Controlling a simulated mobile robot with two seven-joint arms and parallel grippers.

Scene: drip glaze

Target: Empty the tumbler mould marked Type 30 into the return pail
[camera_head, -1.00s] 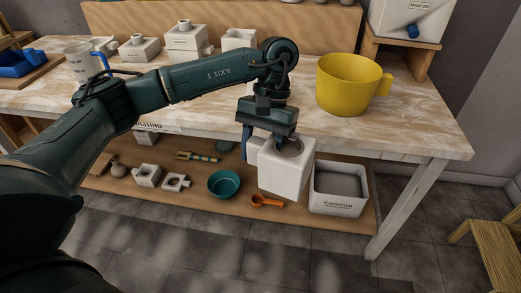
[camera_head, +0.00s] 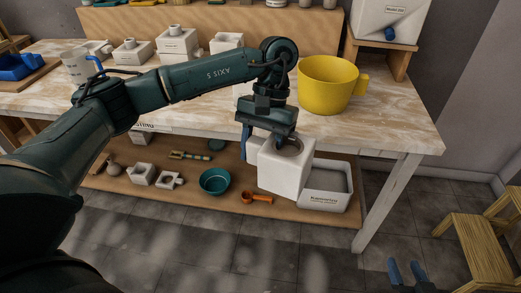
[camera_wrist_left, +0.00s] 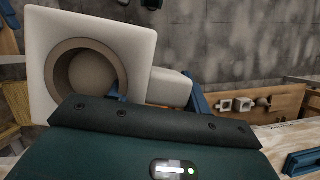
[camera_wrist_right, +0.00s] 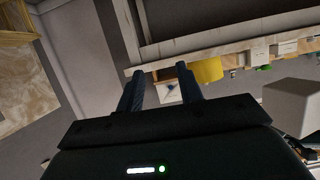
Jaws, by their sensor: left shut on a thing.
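My left gripper (camera_head: 262,132) is shut on a white block mould (camera_head: 285,175), gripping a stub on its side, as the left wrist view also shows (camera_wrist_left: 168,88). The mould is held upright in front of the table's front edge, its round opening up; the inside looks pale and its fill cannot be told. No Type 30 mark is readable. A yellow pail-like vessel with a side handle (camera_head: 325,92) stands on the table to the right; no label shows on it. My right gripper (camera_head: 407,272) is open and empty at the lower right; its fingers are apart in the right wrist view.
The wooden table (camera_head: 390,130) carries several white moulds at the back and a white jug (camera_head: 76,68). A white dispenser with a blue tap (camera_head: 390,20) stands back right. The lower shelf holds a teal bowl (camera_head: 215,181) and a white tub (camera_head: 325,200). A wooden stool (camera_head: 470,245) stands right.

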